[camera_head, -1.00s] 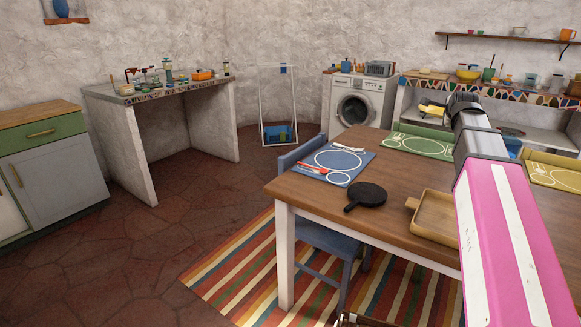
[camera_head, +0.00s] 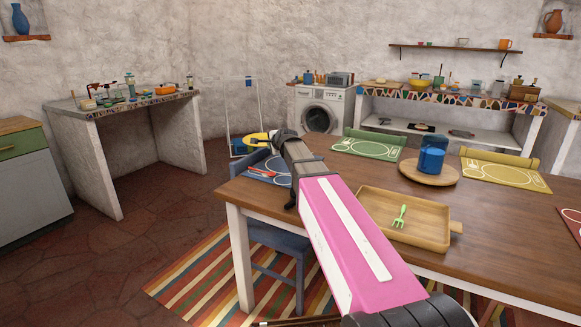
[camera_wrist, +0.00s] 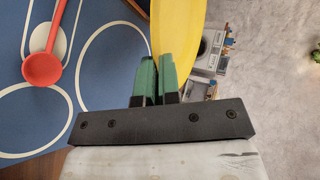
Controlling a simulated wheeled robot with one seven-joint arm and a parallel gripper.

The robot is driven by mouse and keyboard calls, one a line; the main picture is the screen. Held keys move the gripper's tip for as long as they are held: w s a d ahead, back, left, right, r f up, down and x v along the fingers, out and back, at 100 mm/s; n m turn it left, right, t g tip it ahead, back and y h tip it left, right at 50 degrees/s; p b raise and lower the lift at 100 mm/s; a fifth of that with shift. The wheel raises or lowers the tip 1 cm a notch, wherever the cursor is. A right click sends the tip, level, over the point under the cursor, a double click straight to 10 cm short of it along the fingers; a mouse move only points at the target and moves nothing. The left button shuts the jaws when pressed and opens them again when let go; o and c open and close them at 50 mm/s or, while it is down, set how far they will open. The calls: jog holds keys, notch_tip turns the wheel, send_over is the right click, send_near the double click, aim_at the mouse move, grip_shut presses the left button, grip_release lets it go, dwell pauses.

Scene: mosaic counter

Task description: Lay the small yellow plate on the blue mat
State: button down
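In the head view my gripper (camera_head: 273,139) is at the plate's right side. The blue mat (camera_wrist: 95,60) has white outlines and lies below the plate, flat on the table. In the head view the mat (camera_head: 256,179) is partly hidden by my arm.
A green mat (camera_head: 368,149) and a yellow mat (camera_head: 503,172) lie along the table's far side. A blue cup (camera_head: 431,159) stands on a round board between them. A wooden tray (camera_head: 449,233) with a green fork is right of my arm. A chair (camera_head: 270,238) stands at the left.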

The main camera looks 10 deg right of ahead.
jog(key=d+f, duration=0.2)
jog(key=d, duration=0.1)
jog(key=d+f, duration=0.2)
jog(key=d, duration=0.2)
jog(key=s+d+f, duration=0.1)
jog(key=d+f, duration=0.1)
jog(key=d, duration=0.1)
jog(key=shift+d+f, duration=0.1)
jog(key=shift+d, duration=0.25)
jog(key=shift+f, duration=2.05)
jog(key=c, duration=1.6)
grip_release()
jog(key=v, duration=1.2)
jog(key=shift+r, duration=0.1)
